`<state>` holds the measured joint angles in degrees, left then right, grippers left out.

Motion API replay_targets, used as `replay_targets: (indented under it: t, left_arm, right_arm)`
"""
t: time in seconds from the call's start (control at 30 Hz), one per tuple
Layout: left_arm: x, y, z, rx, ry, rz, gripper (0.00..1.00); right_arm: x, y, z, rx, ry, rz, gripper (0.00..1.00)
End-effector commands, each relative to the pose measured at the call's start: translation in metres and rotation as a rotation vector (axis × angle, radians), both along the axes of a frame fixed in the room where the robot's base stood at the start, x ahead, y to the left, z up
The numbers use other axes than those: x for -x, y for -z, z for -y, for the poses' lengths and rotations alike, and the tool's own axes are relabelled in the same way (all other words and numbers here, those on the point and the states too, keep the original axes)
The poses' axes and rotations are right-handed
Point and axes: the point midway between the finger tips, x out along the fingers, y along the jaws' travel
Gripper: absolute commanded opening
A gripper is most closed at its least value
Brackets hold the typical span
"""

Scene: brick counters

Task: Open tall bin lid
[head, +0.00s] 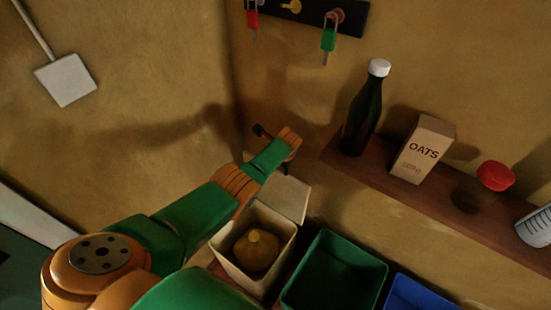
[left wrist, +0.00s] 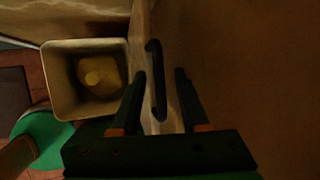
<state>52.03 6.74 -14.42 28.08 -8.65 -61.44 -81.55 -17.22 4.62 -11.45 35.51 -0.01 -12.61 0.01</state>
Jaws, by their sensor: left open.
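The tall cream bin (head: 225,265) stands with its mouth uncovered, and a yellowish lump (head: 257,250) lies inside. Its pale lid (head: 287,198) is raised at the bin's far side in the head view. In the left wrist view the bin (left wrist: 58,100) is at left, with the lid (left wrist: 143,40) beside it, seen nearly edge-on. A black bar handle (left wrist: 155,80) lies between the fingertips of my left gripper (left wrist: 161,85). The gripper is open, with gaps on both sides of the handle. In the head view my left gripper (head: 274,150) is partly hidden by its wrist. My right gripper is not in view.
A green bin (head: 375,278) and a blue bin (head: 420,295) stand to the right. A wooden shelf (head: 460,205) holds a dark bottle (head: 364,112), an oats box (head: 423,150), a red-topped item (head: 495,176) and a measuring cup (head: 538,225). Walls rise close behind my left gripper.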

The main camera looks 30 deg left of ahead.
Motion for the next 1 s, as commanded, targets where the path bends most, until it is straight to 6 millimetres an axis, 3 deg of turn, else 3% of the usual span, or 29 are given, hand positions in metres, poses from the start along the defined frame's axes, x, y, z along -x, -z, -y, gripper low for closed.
replay_targets:
  t: [0.1, 0.2, 0.33, 0.87, 0.93, 1.0]
  left_arm:
    - [0.006, -0.03, 0.007, 0.001, 0.002, 0.0, 0.45]
    - [0.013, -0.049, 0.015, 0.0, 0.004, 0.002, 0.45]
    - [0.019, -0.059, 0.022, 0.001, 0.001, 0.002, 0.45]
    - [0.023, -0.058, 0.026, 0.008, -0.006, 0.004, 0.45]
    - [0.034, -0.049, 0.034, 0.049, -0.052, 0.021, 0.45]
    - [0.057, -0.034, 0.05, 0.139, -0.158, 0.057, 0.45]
  right_arm:
    - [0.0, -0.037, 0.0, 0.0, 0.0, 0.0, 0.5]
    - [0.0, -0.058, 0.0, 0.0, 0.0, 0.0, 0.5]
    - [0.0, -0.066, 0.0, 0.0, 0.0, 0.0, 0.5]
    - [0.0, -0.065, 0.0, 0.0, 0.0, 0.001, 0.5]
    - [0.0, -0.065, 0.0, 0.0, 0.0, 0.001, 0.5]
    - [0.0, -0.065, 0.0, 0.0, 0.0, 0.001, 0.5]
